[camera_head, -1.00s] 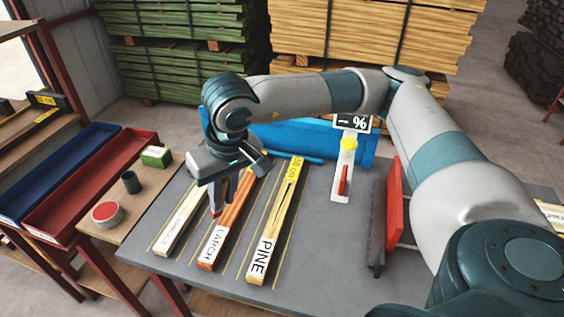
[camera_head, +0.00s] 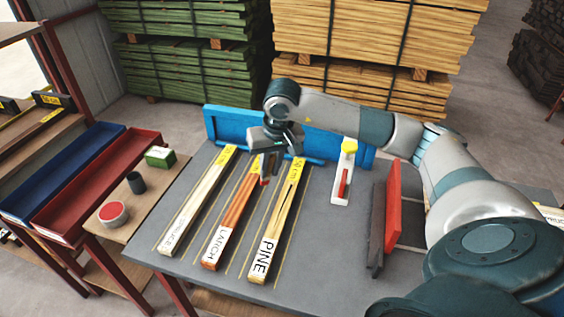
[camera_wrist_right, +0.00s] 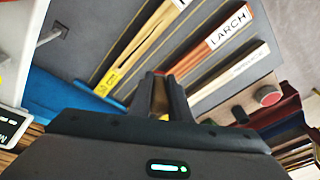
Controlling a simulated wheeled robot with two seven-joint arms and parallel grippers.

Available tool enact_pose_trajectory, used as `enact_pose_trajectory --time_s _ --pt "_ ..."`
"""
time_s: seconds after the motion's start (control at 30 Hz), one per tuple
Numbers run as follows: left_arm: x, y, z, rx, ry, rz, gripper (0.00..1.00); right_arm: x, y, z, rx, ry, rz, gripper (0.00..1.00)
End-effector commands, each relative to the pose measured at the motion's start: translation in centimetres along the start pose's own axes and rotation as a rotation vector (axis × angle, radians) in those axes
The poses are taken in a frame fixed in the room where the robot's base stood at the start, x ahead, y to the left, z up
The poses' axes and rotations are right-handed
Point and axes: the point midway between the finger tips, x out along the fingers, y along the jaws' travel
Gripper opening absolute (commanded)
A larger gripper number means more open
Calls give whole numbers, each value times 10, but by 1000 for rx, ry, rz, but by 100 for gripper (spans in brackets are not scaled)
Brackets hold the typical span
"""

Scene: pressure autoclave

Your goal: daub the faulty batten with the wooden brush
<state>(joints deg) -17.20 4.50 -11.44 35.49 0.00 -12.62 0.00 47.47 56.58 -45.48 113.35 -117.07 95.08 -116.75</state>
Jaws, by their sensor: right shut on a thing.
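Three labelled battens lie side by side on the grey table: a pale one at left (camera_head: 203,198), its label hard to read, the orange LARCH batten (camera_head: 236,205) and the yellowish PINE batten (camera_head: 281,215). The PINE batten has a dark lengthwise crack. My right gripper (camera_head: 269,172) is shut on the wooden brush, over the far ends of the LARCH and PINE battens. The brush's red tip (camera_head: 264,182) points down; I cannot tell whether it touches anything. In the right wrist view the fingers (camera_wrist_right: 161,98) mostly hide the brush. My left gripper is out of view.
A red paint pot (camera_head: 112,212), a dark cup (camera_head: 135,182) and a green box (camera_head: 160,156) stand on the wooden side shelf. Red (camera_head: 122,165) and blue trays lie left. A white meter (camera_head: 343,178) and upright red panel (camera_head: 392,205) stand right of the battens.

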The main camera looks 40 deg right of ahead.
Motion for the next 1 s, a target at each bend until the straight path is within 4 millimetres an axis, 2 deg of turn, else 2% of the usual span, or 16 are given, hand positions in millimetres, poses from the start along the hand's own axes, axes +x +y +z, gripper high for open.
enact_pose_trajectory --time_s 0.1,0.27,0.7,1.0 --pt "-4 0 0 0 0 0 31 7 24 -4 36 -1 9 0" --pt "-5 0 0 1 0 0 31 11 38 -9 54 5 11 0" --pt "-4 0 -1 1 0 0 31 13 39 -9 56 5 11 0" --pt "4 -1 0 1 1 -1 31 35 36 -5 48 2 9 0"
